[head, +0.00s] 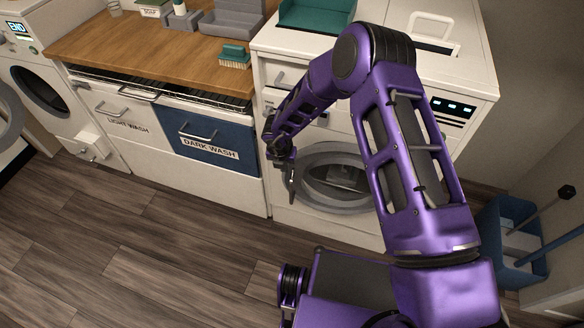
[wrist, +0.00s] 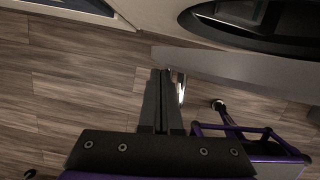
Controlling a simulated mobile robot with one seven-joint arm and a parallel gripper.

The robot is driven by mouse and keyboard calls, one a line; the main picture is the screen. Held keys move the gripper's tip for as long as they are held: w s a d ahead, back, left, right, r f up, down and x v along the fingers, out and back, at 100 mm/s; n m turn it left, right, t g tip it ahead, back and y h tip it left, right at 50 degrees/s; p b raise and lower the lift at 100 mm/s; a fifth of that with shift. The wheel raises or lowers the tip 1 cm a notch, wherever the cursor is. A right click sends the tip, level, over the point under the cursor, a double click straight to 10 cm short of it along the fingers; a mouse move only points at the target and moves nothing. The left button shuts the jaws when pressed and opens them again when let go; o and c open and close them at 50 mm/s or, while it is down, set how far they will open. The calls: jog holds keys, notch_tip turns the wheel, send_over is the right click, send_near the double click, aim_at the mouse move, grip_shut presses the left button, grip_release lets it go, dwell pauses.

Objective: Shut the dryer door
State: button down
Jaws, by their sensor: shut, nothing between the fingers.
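A white front-loading machine stands at centre right, with a round, grey-rimmed door (head: 338,205) low on its front. The head view does not settle whether this door is fully flush or ajar, and my arm hides part of it. My gripper (head: 291,190) is shut and empty, pointing down beside the door's left rim. In the wrist view the shut fingers (wrist: 161,75) lie next to a small shiny metal piece and a grey band. The dark round opening (wrist: 260,15) shows at the top right there. I cannot tell whether the fingers touch the door.
Another white machine (head: 68,118) at far left shows "END", with a round door (head: 8,118) swung open. Between the machines are a light-wash drawer (head: 115,108) and a blue dark-wash drawer (head: 225,138) under a wooden counter (head: 150,50). A blue bin (head: 515,265) stands right. Floor in front is clear.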

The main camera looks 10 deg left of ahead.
jog(key=shift+w+a, duration=0.1)
jog(key=shift+w, duration=0.45)
